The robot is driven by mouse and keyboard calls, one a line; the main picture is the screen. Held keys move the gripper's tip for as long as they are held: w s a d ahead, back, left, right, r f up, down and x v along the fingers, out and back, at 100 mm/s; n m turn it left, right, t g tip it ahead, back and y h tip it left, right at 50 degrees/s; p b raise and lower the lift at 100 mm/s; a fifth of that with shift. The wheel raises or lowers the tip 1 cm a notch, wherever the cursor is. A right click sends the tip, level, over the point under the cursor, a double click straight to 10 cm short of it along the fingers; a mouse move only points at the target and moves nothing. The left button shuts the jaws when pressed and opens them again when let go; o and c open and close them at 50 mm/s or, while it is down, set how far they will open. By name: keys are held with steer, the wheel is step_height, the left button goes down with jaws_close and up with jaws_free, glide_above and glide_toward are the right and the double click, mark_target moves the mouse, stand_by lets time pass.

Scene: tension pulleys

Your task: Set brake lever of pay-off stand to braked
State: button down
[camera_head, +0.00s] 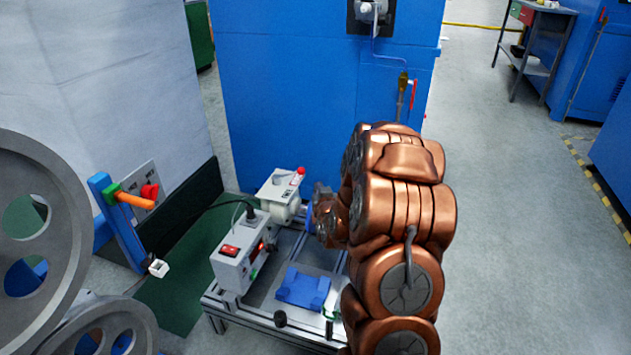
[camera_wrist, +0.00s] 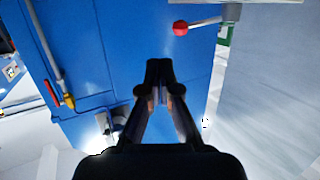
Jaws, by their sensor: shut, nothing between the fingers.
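A lever with a red ball end (camera_wrist: 180,28) shows at the top of the wrist view, its grey rod running right to a dark mount. It stands beyond and to the right of my gripper's tips, apart from them. In the head view an orange handle with a green hub (camera_head: 133,200) sits on a blue post at the left. I cannot tell for certain which one is the brake lever. My gripper (camera_wrist: 158,75) is shut and empty, pointing at a blue cabinet face.
A large blue cabinet (camera_head: 300,80) fills the back. A low metal frame (camera_head: 262,320) carries a control box (camera_head: 240,255) and a white motor unit (camera_head: 280,187). Large grey pulleys (camera_head: 60,165) stand at the left. Grey floor (camera_head: 520,220) lies clear at the right.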

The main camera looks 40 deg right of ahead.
steer(key=p, duration=0.2)
steer(key=s+p, duration=0.1)
steer(key=p, duration=0.2)
steer(key=s+p, duration=0.1)
steer(key=p, duration=0.1)
steer(key=shift+s+a+r, duration=0.2)
steer(key=shift+a+r, duration=0.05)
steer(key=shift+r, duration=0.1)
steer(key=shift+s+f+p, duration=0.1)
steer(key=shift+p, duration=0.25)
